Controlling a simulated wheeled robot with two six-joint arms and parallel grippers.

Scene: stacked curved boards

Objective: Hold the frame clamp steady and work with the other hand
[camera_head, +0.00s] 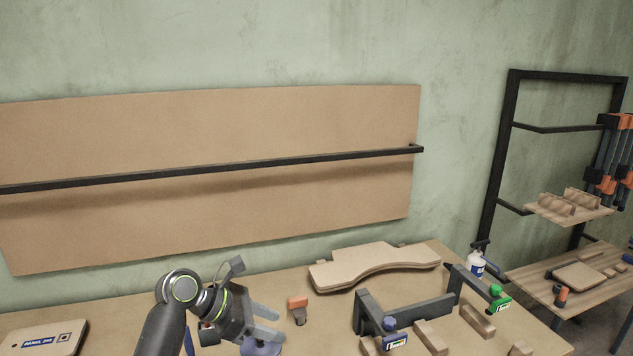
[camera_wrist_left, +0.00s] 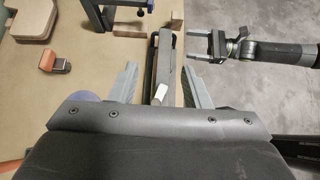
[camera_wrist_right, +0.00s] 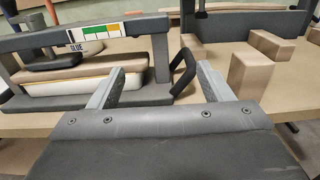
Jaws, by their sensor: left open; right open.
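In the head view a dark frame clamp with a blue knob (camera_head: 370,312) and one with a green knob (camera_head: 454,283) stand on the bench. Stacked curved boards (camera_head: 375,266) lie behind them. My left gripper (camera_head: 279,322) is open left of the clamps. In the left wrist view, a dark grey bar (camera_wrist_left: 166,48), perhaps part of a clamp, lies between its fingers. My right gripper is outside the head view; it shows open in the left wrist view (camera_wrist_left: 190,48). In the right wrist view, its fingers are apart before a labelled grey clamp frame (camera_wrist_right: 159,58); contact cannot be told.
Wooden blocks (camera_wrist_right: 251,74) stand right of the labelled clamp in the right wrist view. An orange-topped tool (camera_head: 298,309) and a labelled board (camera_head: 45,338) lie on the bench (camera_head: 335,325). A white bottle (camera_head: 476,264) stands at its right edge. A shelf rack (camera_head: 494,170) is farther right.

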